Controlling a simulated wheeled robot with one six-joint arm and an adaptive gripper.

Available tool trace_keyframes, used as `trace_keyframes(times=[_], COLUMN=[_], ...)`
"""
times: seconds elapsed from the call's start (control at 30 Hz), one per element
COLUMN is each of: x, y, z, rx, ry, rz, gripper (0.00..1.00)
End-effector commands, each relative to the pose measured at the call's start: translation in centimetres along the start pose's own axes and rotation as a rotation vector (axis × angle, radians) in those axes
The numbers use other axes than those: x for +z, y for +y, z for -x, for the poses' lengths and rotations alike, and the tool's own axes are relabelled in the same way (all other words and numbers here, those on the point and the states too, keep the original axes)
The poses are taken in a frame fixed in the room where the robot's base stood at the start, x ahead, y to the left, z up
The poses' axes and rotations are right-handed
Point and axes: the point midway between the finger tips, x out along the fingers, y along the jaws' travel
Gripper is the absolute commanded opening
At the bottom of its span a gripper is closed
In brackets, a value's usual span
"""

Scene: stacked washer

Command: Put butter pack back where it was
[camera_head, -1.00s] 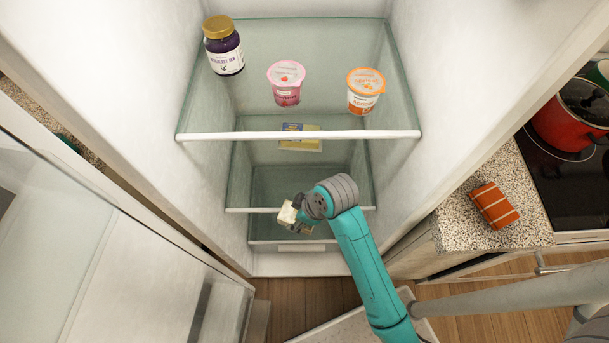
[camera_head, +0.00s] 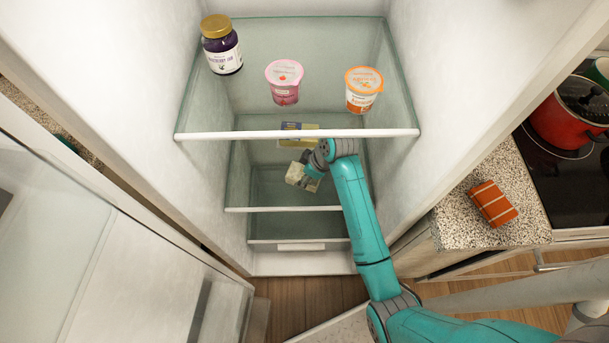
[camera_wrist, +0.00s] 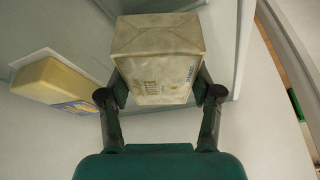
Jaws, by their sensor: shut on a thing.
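The butter pack (camera_wrist: 155,60) is a pale cream wrapped block with faint print. In the wrist view my gripper (camera_wrist: 160,95) is shut on it, one finger on each side. In the head view the butter pack (camera_head: 299,178) is held by my gripper (camera_head: 312,170) inside the open fridge, around the middle shelf (camera_head: 290,209). I cannot tell whether it touches the shelf. A yellow pack (camera_head: 298,135) lies further back, below the top shelf, and it also shows in the wrist view (camera_wrist: 52,85) left of the butter pack.
A jam jar (camera_head: 221,45), a pink yogurt cup (camera_head: 284,82) and an orange-lidded cup (camera_head: 363,90) stand on the top glass shelf (camera_head: 300,134), above my gripper. Fridge walls flank my arm. The open door (camera_head: 120,240) is at left; a counter (camera_head: 480,228) is at right.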

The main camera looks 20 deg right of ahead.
Motion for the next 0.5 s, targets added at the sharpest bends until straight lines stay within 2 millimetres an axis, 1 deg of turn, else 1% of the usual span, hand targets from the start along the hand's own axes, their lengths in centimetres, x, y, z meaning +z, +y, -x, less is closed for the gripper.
trace_keyframes(times=[0.03, 0.1, 0.43, 0.47, 0.5], x=[0.28, 0.41, 0.49, 0.52, 0.51], y=[-0.05, -0.02, -0.03, -0.04, -0.04], z=[-0.61, -1.01, -1.22, -1.24, -1.23], rx=[-0.002, 0.0, 0.0, 0.0, 0.0], ry=[-0.001, 0.0, 0.0, 0.0, 0.0], rz=[0.0, 0.0, 0.0, 0.0, 0.0], gripper=[0.18, 0.18, 0.18, 0.69, 0.79])
